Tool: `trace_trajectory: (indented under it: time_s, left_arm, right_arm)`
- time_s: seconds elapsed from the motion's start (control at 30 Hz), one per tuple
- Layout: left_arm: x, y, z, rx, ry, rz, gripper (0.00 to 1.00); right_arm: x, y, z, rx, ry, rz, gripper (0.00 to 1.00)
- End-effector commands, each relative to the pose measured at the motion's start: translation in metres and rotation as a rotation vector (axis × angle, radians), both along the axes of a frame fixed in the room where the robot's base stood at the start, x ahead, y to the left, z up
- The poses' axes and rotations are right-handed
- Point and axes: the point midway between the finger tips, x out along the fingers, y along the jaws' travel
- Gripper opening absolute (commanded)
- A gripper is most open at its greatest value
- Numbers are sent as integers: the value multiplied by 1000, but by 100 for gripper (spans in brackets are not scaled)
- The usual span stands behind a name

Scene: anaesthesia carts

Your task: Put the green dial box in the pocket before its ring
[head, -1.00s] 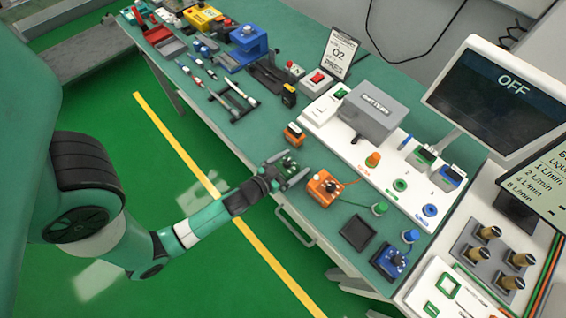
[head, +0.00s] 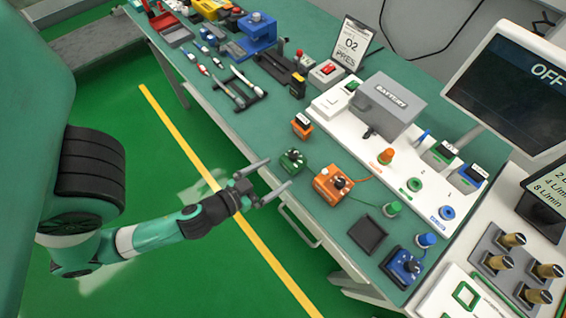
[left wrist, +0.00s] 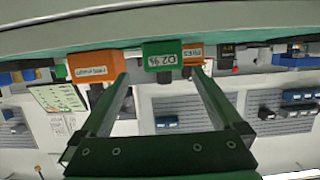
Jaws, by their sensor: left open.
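The green dial box (head: 293,160) stands on the green table near its front edge, just left of the orange dial box (head: 333,185). The empty-looking black square pocket (head: 367,234) lies on the table before the green ring (head: 414,184) of the white panel. My left gripper (head: 278,173) is open and empty, its fingertips just short of the green box and pointing at it. In the left wrist view the green box (left wrist: 162,56) shows upside down, beyond and between the spread fingers (left wrist: 162,82). My right gripper is not in view.
A blue dial box (head: 401,267) stands right of the pocket. A small orange box (head: 301,126) sits behind the green box. The orange dial box stands between the green box and the pocket.

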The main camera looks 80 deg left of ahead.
Motion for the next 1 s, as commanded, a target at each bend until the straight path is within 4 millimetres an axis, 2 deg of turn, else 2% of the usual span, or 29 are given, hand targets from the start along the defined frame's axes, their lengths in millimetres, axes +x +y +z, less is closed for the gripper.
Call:
trace_trajectory:
  time_s: [0.07,0.13,0.3,0.37,0.57,0.7,0.83,1.0]
  left_arm:
    - [0,0,0,0,0,0,100]
    - [1,0,7,-5,5,2,100]
    - [4,2,35,-30,56,4,100]
    - [5,2,37,-39,71,3,100]
    - [8,3,29,-47,83,2,100]
    - [25,15,25,-46,79,8,100]
    - [46,25,12,-45,80,5,100]
    - [57,31,4,-44,82,0,100]
  right_arm:
    - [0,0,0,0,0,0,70]
    - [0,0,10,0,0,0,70]
    - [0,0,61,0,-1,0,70]
    - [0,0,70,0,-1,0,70]
    - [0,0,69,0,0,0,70]
    - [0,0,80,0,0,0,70]
    - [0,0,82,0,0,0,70]
    - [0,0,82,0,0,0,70]
